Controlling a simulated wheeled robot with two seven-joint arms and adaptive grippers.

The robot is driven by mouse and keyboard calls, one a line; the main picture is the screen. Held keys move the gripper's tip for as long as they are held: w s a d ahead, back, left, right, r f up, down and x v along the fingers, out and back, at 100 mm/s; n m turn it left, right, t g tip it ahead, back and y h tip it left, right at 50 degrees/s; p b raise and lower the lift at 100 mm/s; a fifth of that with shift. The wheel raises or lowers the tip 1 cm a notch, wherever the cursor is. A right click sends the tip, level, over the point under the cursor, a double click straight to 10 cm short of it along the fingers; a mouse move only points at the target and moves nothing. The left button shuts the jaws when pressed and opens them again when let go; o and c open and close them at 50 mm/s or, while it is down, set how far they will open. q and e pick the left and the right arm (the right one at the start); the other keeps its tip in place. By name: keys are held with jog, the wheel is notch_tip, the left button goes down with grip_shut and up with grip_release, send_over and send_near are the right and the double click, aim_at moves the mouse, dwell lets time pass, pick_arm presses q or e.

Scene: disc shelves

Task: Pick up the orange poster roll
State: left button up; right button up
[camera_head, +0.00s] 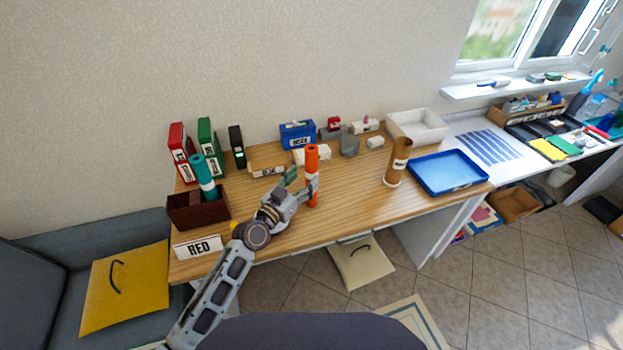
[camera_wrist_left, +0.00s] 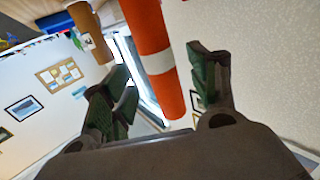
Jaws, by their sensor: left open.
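The orange poster roll (camera_head: 312,160) stands upright on the wooden desk, with a white band around its middle. My left gripper (camera_head: 303,183) reaches it from the left at about the height of the band. In the left wrist view the orange roll (camera_wrist_left: 152,55) lies between the two green-padded fingers of the left gripper (camera_wrist_left: 160,95). The fingers are apart, with a visible gap on both sides of the roll. My right gripper is not in view.
A brown roll (camera_head: 398,160) stands upright right of it, near a blue tray (camera_head: 447,190). A brown box (camera_head: 198,212) holds a teal roll (camera_head: 203,175) at the left. Binders, a blue box (camera_head: 297,134) and a white bin (camera_head: 417,126) line the back. The desk's front middle is clear.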

aim_at(308, 175)
pick_arm(q)
jog(key=shift+f+x, duration=0.1)
jog(key=shift+x, duration=1.15)
jog(key=shift+f+x, duration=0.15)
jog(key=shift+x, duration=1.05)
jog(key=c, duration=1.1)
